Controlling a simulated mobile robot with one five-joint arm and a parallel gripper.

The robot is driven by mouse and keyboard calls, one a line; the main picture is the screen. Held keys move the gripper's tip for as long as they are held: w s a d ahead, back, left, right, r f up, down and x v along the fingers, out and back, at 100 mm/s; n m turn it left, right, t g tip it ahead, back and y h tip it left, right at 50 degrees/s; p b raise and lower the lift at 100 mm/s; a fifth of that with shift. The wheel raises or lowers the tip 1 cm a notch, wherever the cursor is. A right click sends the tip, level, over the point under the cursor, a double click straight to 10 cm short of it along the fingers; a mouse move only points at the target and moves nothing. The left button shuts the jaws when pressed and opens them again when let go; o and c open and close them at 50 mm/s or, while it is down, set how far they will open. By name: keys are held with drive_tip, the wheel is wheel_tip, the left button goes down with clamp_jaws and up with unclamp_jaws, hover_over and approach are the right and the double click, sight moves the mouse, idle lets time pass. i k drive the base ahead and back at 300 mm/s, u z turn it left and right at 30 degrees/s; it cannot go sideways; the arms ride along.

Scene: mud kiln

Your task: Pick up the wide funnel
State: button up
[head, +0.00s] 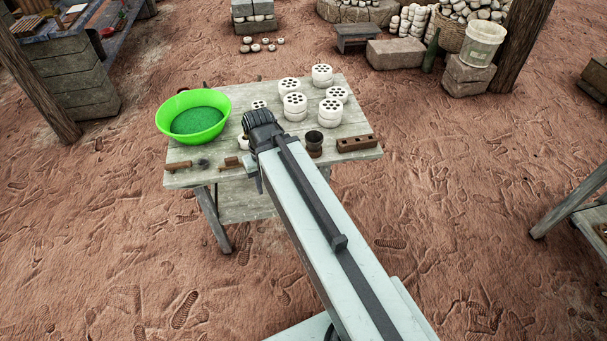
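No thing shows clearly as a wide funnel. A small dark cup-shaped thing with a round mouth (314,139) stands upright on the wooden table (222,181), and I cannot tell if it is the funnel. A wide bright green bowl (193,116) with a darker green inside sits at the table's left. The dark end of my arm with my gripper (261,128) is over the table's front middle, between the bowl and the dark cup. My fingers are hidden, so I cannot tell if they are open or what they touch.
Several white stacks with dark holes (295,106) stand on the table's back and right. A brown block with holes (357,143) lies at the right front edge. A wooden-handled tool (184,165) lies at the left front.

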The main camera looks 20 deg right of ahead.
sight(314, 139)
drive_tip(key=u, duration=0.55)
drive_tip(key=i, duration=0.8)
drive_tip(key=u, duration=0.2)
